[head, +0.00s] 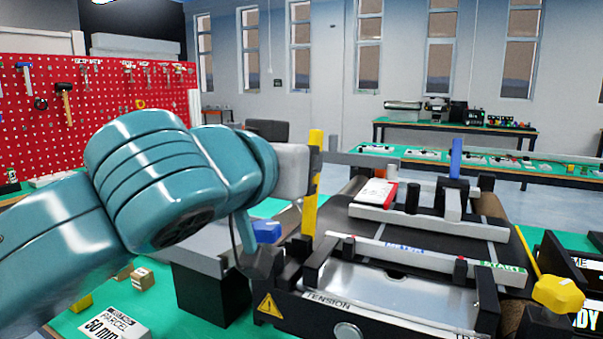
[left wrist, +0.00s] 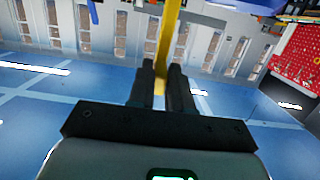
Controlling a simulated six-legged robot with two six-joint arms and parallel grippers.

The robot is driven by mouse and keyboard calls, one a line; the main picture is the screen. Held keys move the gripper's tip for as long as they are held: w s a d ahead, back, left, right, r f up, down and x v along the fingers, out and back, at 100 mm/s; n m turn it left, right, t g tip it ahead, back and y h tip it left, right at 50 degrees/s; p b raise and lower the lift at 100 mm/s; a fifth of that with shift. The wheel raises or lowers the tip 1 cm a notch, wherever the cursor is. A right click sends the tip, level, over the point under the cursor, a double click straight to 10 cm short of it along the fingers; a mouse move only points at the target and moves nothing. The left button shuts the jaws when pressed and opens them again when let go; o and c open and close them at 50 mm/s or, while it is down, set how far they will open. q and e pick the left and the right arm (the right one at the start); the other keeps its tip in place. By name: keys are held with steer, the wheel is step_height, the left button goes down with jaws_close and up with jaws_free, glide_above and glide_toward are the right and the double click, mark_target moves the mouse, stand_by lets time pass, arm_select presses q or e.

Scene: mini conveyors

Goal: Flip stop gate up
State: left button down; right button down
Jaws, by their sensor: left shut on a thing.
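The yellow stop gate (head: 311,195) is a flat bar standing upright at the left side of the mini conveyor (head: 350,222) in the head view. My left arm reaches in from the left, and its pale wrist is right beside the bar. In the left wrist view my left gripper (left wrist: 163,78) is shut on the yellow gate (left wrist: 168,35), which passes between the two dark fingers. In the head view the fingers are mostly hidden at the bar. My right gripper is not in view.
A red and white box (head: 376,192) lies on the conveyor, near a blue upright lever (head: 455,158). A yellow knob (head: 558,294) is at the lower right. A parcel label card (head: 103,322) lies on the green table at the lower left.

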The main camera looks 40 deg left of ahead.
arm_select(q)
steer(key=shift+s+a+r, duration=0.1)
steer(key=shift+r, duration=0.15)
steer(key=c, duration=1.1)
jaws_free()
steer(key=shift+f, duration=0.15)
steer(key=shift+p+v, duration=1.1)
steer(key=shift+v, duration=7.1)
steer(key=shift+d, duration=0.2)
